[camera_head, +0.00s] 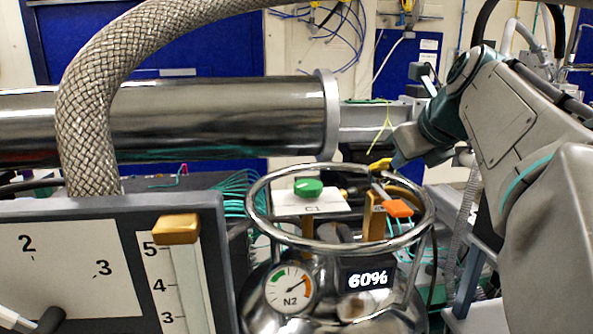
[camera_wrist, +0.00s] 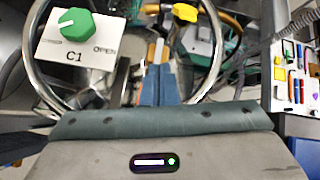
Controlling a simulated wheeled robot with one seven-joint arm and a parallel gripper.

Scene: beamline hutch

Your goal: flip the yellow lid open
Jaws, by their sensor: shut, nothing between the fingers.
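A small yellow piece (camera_head: 380,165), which may be the lid, shows at the back of the steel ring on the N2 vessel in the head view. It also shows at the top of the wrist view (camera_wrist: 185,13); I cannot tell its hinge or how far it is raised. My gripper (camera_head: 397,160) comes in from the right above the ring's back right part. In the wrist view, its blue fingers (camera_wrist: 158,72) are shut and empty, pointing into the ring, below and left of the yellow piece in the picture. Any contact is unclear.
The steel ring (camera_head: 258,222) surrounds a green C1 knob (camera_head: 308,187), a tan upright block (camera_head: 374,217) and an orange piece (camera_head: 398,208). A braided hose (camera_head: 92,110) and a gauge panel (camera_head: 75,265) stand left. A steel pipe (camera_head: 220,112) runs behind.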

